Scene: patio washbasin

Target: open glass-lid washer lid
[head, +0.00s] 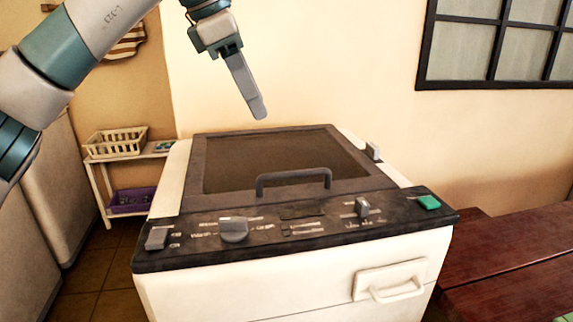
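The washer (300,285) is a white, boxy machine with a dark control panel along its front top edge. Its lid (196,165) has a dark frame around a brownish glass pane and lies flat, shut, on the top. A dark bar handle (293,175) stands up at the lid's front edge. My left gripper (258,108) hangs above and behind the lid's rear edge in the picture, pointing down, apart from the lid and handle. Its fingers overlap from this side, so their opening cannot be told. My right gripper is out of view.
The control panel has a round knob (234,229), a small lever knob (362,207) and a green button (429,202). A shelf with a cream basket (117,142) and a purple bin (131,201) stands left. A dark red wooden bench (510,262) is at right.

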